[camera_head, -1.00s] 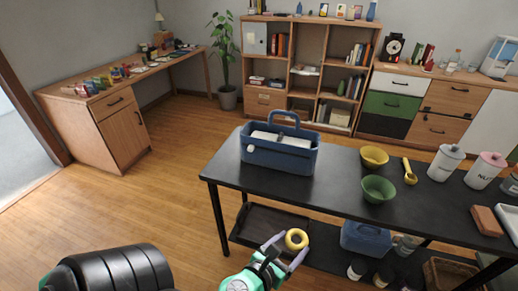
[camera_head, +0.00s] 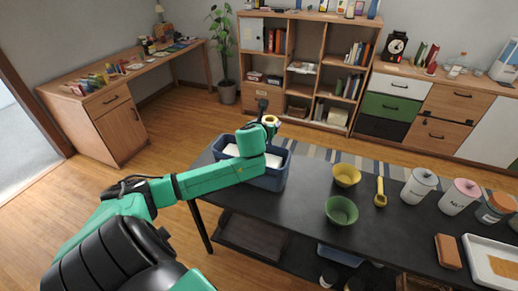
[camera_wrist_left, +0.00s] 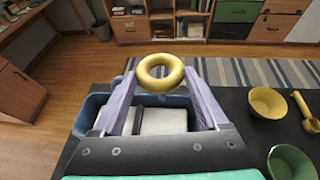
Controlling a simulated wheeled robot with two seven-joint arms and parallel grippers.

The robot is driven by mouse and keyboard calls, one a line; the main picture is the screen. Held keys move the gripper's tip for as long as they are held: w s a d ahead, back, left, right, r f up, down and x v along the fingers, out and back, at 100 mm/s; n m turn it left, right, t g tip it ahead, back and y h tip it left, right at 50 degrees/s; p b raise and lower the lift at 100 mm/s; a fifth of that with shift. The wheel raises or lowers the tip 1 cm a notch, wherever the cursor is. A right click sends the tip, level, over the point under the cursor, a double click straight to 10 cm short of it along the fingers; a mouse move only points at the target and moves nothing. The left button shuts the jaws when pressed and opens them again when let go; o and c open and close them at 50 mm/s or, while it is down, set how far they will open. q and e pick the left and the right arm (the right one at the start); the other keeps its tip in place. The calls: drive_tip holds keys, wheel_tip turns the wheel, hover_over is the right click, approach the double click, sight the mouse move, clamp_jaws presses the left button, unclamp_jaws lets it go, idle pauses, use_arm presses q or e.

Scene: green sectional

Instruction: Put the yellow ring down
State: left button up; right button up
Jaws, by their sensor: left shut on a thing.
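The yellow ring (camera_wrist_left: 178,72) is held between the two pale fingertips of my left gripper (camera_wrist_left: 160,76) in the left wrist view. In the head view my left gripper (camera_head: 270,121) is raised over the blue caddy (camera_head: 272,181), toward its far side, with the ring small and partly hidden at its tip. The ring looks clear of the caddy and the table. The caddy, with white contents, stands on the left end of the black table (camera_head: 300,222); my arm covers part of it. My right gripper is not in view.
On the table stand a yellow bowl (camera_head: 346,175), a green bowl (camera_head: 341,211), a yellow scoop (camera_head: 381,192), lidded canisters (camera_head: 418,188), a brown block (camera_head: 448,251) and a white tray (camera_head: 478,268). Bare tabletop lies between the caddy and the bowls. A lower shelf (camera_head: 250,236) is underneath.

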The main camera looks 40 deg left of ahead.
use_arm(q)
wheel_tip(320, 180, down, 17)
drive_tip(key=b, duration=0.3)
drive_tip(key=shift+d+r, duration=0.1)
drive_tip(key=shift+r, duration=0.15)
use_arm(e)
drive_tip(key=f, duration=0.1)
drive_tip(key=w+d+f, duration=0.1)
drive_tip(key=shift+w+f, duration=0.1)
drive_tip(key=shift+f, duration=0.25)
